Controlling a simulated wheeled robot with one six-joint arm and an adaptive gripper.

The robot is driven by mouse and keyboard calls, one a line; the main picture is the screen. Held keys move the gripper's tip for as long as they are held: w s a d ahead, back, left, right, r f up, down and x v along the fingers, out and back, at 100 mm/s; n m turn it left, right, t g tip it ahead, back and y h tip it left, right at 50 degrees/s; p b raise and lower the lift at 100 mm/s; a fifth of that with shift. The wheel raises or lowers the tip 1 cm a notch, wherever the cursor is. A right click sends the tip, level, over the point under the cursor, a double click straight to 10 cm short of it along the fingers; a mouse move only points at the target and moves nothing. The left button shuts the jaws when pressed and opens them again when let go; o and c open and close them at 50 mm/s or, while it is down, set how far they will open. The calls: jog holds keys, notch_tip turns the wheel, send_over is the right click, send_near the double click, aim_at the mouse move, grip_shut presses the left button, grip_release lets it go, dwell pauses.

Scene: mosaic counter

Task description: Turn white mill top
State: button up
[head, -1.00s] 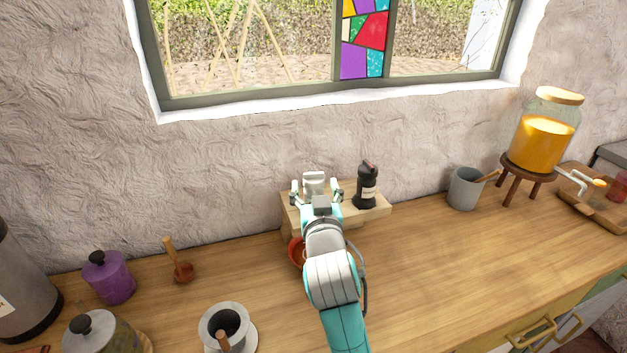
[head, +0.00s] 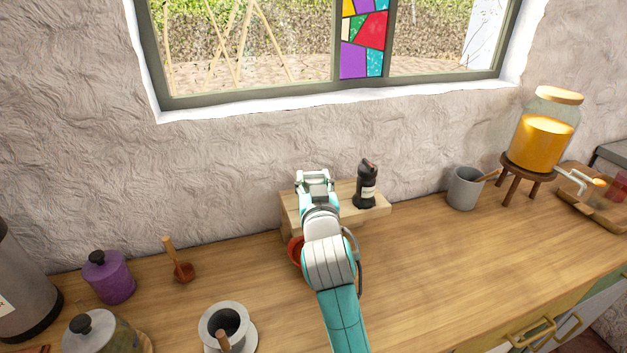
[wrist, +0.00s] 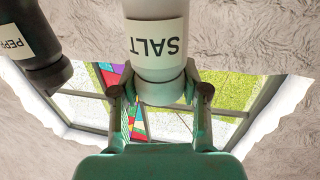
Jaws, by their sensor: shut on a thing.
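The white mill (wrist: 155,45) has a label reading SALT and appears upside down in the wrist view. Its rounded white top (wrist: 160,92) lies between the two fingers of my gripper (wrist: 160,98), which is shut on it. In the head view my gripper (head: 314,180) is over the left part of a small wooden shelf (head: 350,213) against the wall. There the gripper and arm hide most of the white mill.
A black mill (head: 366,186) labelled as pepper stands close on the right of the shelf. A red bowl (head: 295,250) is partly hidden by my arm. A grey mug (head: 465,188) and a jar dispenser (head: 545,135) stand farther right. The counter's right middle (head: 450,270) is clear.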

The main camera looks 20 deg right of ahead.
jog(key=shift+h, duration=0.3)
jog(key=shift+a+m+g+h, duration=0.1)
jog(key=shift+m+g+h, duration=0.2)
jog(key=shift+m+h, duration=0.4)
jog(key=shift+m+g+h, duration=0.8)
jog(key=shift+m+h, duration=0.2)
jog(key=shift+h, duration=0.45)
jog(key=shift+m+g+h, duration=0.8)
jog(key=shift+m+h, duration=0.2)
jog(key=shift+h, duration=0.45)
jog(key=o, duration=1.2)
jog(key=v, duration=1.2)
jog(key=shift+f, duration=0.1)
